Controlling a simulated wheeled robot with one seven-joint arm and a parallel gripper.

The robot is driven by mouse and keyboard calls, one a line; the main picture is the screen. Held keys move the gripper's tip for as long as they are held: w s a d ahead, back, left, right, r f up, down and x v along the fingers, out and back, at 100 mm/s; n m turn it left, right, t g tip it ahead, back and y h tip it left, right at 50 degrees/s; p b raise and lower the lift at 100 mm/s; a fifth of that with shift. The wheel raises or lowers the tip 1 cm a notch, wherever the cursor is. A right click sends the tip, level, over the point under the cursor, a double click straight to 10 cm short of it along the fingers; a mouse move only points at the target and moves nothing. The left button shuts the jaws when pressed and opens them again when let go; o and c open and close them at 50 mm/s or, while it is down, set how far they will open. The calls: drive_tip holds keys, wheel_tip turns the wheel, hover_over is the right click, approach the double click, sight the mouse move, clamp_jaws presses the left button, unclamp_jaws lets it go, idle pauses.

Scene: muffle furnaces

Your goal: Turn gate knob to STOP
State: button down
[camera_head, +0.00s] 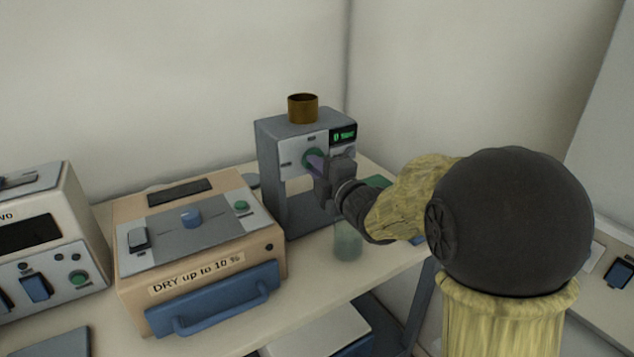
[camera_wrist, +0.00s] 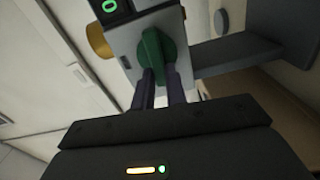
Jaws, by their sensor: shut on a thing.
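The gate knob is a green dial on the front panel of a grey dispenser (camera_head: 290,130) with a brown cup on top. In the wrist view the green knob (camera_wrist: 152,55) sits between the two dark fingertips of my gripper (camera_wrist: 161,85), which is shut on it. In the head view my gripper (camera_head: 322,168) reaches the panel from the right and covers part of the knob (camera_head: 311,157). A small green display (camera_head: 343,135) sits above right of the knob; it also shows in the wrist view (camera_wrist: 108,7). The knob's labels are too small to read.
A beige dryer box (camera_head: 200,250) marked "DRY up to 10 %" with a blue handle stands left of the dispenser. Another beige device (camera_head: 50,245) is at the far left. A translucent green cup (camera_head: 348,242) stands on the table below my gripper.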

drive_tip(key=shift+f+n+b, duration=0.15)
drive_tip(key=shift+n+b, duration=0.35)
drive_tip(key=c, duration=1.4)
unclamp_jaws()
drive_tip(key=shift+c, duration=0.2)
drive_tip(key=shift+s+d, duration=0.1)
drive_tip(key=v, duration=1.7)
drive_tip(key=shift+d, duration=0.1)
